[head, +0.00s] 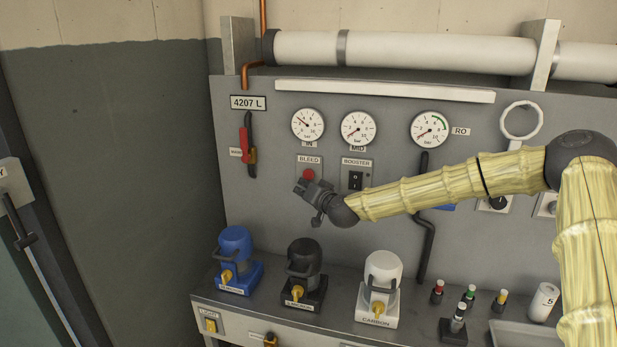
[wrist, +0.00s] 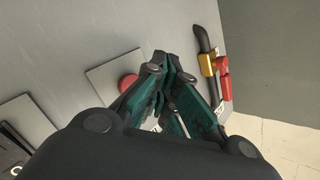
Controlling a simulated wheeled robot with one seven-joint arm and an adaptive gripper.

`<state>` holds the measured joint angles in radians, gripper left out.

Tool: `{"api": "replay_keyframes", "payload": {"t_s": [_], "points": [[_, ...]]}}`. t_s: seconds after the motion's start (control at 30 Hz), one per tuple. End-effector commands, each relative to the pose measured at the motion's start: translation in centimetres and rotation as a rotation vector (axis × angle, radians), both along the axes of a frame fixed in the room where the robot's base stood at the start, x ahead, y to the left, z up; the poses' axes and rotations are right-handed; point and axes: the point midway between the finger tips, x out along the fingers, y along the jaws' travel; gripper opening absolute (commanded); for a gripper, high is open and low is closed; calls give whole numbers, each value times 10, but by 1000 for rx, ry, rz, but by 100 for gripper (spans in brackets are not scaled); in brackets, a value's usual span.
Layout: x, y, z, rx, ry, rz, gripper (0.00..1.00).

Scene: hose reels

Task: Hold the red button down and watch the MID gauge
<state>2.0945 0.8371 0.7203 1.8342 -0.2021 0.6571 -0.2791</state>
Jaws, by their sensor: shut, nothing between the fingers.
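The red button (head: 309,174) sits on a plate under the BLEED label on the grey panel. In the wrist view the red button (wrist: 127,82) shows left of my fingertips, partly hidden by a finger. My gripper (head: 301,187) is shut and empty, just below the button in the head view. In the wrist view my gripper's fingertips (wrist: 164,60) meet close to the panel, beside the button; I cannot tell whether they touch anything. The MID gauge (head: 358,128) is round and white, in the middle of three gauges; its needle points to the lower left, near the low end.
The IN gauge (head: 307,125) is left of MID, the RO gauge (head: 431,129) right. A BOOSTER switch (head: 356,181) is right of the button. A red-handled valve (head: 244,145) is on the left. Blue (head: 235,262), black (head: 304,273) and white (head: 381,285) canister units stand on the ledge below.

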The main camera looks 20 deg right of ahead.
Motion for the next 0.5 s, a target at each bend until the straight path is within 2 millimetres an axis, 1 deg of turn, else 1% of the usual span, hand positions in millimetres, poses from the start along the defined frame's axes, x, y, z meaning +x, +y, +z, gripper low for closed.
{"api": "replay_keyframes", "payload": {"t_s": [0.03, 0.2, 0.5], "points": [[5, -3, -2, -1, -2, -1, 0], [15, -10, -1, -2, -2, 0, 0], [20, -14, 0, -1, -2, 0, 0]]}}
